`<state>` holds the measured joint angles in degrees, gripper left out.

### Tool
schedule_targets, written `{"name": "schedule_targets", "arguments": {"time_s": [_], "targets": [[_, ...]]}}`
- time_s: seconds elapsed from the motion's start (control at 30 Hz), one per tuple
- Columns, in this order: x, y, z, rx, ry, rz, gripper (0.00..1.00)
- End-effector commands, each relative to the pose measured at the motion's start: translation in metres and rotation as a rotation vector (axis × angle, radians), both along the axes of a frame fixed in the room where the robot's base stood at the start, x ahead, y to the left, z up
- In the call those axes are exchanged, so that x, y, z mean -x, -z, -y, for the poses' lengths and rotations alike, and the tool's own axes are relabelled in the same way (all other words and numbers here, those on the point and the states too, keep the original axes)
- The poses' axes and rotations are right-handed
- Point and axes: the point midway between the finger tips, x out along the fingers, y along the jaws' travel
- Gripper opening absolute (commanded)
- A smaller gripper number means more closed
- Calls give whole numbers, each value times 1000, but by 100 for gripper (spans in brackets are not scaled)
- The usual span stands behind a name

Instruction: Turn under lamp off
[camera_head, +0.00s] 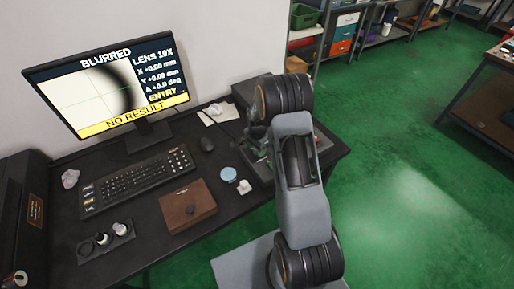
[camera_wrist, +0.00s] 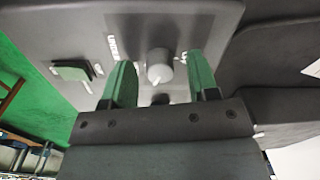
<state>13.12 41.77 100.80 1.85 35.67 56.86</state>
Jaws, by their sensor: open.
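In the wrist view, a grey panel (camera_wrist: 75,25) carries a round grey knob (camera_wrist: 159,66) with a pale pointer mark. White lettering beside it appears to read "UNDER". My gripper (camera_wrist: 161,60) is open, with one green finger on each side of the knob and a visible gap to each. I cannot tell how deep the fingers reach. A dark green block-like control (camera_wrist: 72,70) with white marks sits on the panel to the left. In the head view, my arm hides the gripper and most of the device at the desk's right end.
A monitor (camera_head: 110,85) shows "BLURRED" and "NO RESULT" over a dark curved edge. On the desk are a keyboard (camera_head: 137,181), a mouse (camera_head: 207,144), a brown box (camera_head: 187,206) and a dark holder (camera_head: 106,242) with small parts. Green floor (camera_head: 400,170) lies open to the right.

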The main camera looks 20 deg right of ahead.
Motion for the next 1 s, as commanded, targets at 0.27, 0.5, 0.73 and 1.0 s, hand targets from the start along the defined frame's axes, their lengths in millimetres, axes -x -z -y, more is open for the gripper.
{"name": "schedule_targets", "arguments": {"time_s": [0.27,0.5,0.73,1.0], "targets": [[0,0,0,0,0,0,49],[0,0,0,0,0,0,26],[0,0,0,0,0,0,5],[0,1,1,1,-38,1,5]]}}
